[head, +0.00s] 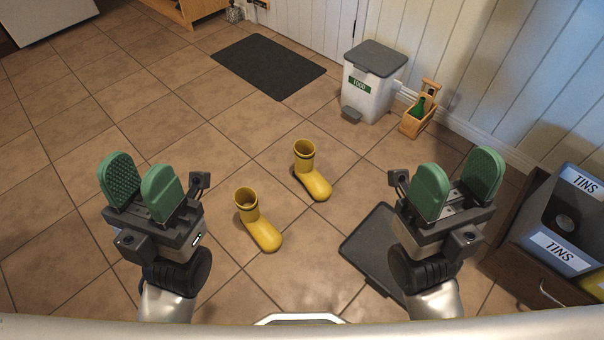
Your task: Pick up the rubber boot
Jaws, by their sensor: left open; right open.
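Two yellow rubber boots stand upright on the tiled floor in the head view. The nearer boot (261,232) is to the left, with its open top facing up and its toe pointing toward me and to the right. The farther boot (314,183) is to the right, with a dark band near its top. My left gripper (141,187) is open and empty, to the left of the boots. My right gripper (457,187) is open and empty, to the right of the boots. Neither gripper touches a boot.
A dark tray (362,245) lies on the floor, partly behind my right arm. A white bin with a grey lid (374,60) and a wooden caddy (413,125) stand by the wall. A dark mat (268,66) lies farther back. A blue TINS box (560,250) is at right.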

